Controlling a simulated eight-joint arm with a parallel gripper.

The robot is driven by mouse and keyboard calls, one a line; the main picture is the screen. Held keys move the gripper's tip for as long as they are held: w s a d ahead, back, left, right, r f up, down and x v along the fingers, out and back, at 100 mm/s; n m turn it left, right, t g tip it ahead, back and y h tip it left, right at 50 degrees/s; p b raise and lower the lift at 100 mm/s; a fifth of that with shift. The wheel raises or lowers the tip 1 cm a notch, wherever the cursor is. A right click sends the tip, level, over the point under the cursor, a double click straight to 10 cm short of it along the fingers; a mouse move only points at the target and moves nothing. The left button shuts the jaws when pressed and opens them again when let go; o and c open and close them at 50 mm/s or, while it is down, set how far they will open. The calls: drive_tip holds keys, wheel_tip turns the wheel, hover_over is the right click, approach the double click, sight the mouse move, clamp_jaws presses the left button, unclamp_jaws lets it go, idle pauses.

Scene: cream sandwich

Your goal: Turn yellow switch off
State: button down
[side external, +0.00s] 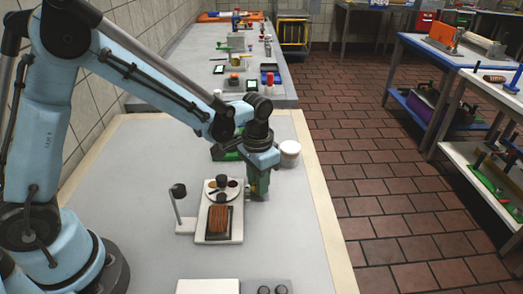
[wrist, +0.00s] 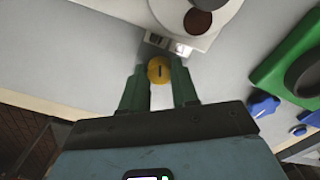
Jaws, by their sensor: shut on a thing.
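The yellow switch (wrist: 159,70) is a round yellow knob with a dark slot mark, seen in the wrist view between the tips of my two green fingers. My gripper (wrist: 160,78) is shut on it, one finger on each side. In the side view my gripper (side external: 258,192) points down at the right side of a white appliance (side external: 208,239). The fingers hide the switch there. The white appliance carries a ridged brown slab on its front part, and a white plate (side external: 210,197) with dark round items sits at its back.
A small dark-headed post (side external: 178,191) stands left of the appliance. A white cup (side external: 289,153) and a green object (side external: 228,154) stand behind my gripper; the green object also shows at right in the wrist view (wrist: 280,62). Table right of my gripper is clear.

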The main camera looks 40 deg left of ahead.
drive_tip(key=shift+n, duration=0.9)
drive_tip(key=c, duration=0.8)
unclamp_jaws()
drive_tip(key=shift+c, duration=0.2)
wheel_tip(320, 180, up, 12)
drive_tip(key=shift+r, duration=0.1)
